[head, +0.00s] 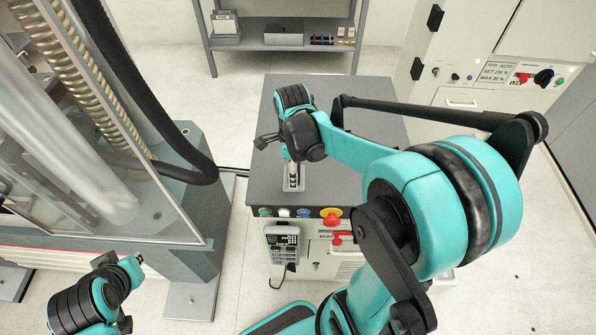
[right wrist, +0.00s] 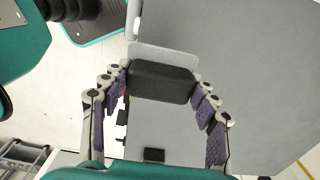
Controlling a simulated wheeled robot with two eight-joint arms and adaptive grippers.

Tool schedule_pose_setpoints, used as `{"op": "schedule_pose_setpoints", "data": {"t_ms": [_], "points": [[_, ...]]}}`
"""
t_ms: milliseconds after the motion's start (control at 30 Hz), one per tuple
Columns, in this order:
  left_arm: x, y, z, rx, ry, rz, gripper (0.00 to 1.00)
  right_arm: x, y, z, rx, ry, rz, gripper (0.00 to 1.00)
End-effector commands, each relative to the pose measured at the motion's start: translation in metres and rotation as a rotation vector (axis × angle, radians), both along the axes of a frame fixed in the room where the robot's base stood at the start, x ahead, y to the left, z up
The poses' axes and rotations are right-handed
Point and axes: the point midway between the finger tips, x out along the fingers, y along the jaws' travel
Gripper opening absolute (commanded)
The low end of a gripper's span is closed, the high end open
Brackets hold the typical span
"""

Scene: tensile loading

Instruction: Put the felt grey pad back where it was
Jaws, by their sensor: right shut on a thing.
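The felt grey pad (right wrist: 160,82) is a dark block in the right wrist view. It sits between the fingertips of my right gripper (right wrist: 160,76), which is shut on it. A light grey plate (right wrist: 166,54) shows just beyond the pad. In the head view my right gripper (head: 293,175) points down over the front part of the grey cart top (head: 340,185), at a pale plate; the pad cannot be made out there. Whether the pad touches the surface below is unclear.
The cart front has coloured buttons, a red-and-yellow knob (head: 331,216) and a hanging handset (head: 283,240). A tall machine with a clear shield (head: 95,150) stands left. A shelf (head: 280,35) and a control cabinet (head: 490,80) stand behind. The cart top's rear is bare.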

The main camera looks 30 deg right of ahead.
Motion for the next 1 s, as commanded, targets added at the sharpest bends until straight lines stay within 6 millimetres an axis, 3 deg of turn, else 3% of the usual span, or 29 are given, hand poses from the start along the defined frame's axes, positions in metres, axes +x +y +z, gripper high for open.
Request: {"op": "schedule_pose_setpoints", "data": {"t_ms": [100,300,633,1000], "points": [[0.000,0.000,-0.005,0.000,0.000,0.000,0.00,0.021,-0.018,-0.017,0.000,0.000,-0.003,0.33],[0.000,0.000,-0.006,0.000,0.000,0.000,0.00,0.037,-0.032,-0.029,0.000,0.000,-0.001,0.33],[0.000,0.000,-0.014,0.000,0.000,0.000,0.00,0.038,-0.033,-0.069,0.000,0.000,0.000,0.33],[0.000,0.000,-0.016,0.000,0.000,0.000,0.00,0.038,-0.032,-0.073,0.000,0.000,0.000,0.33]]}}
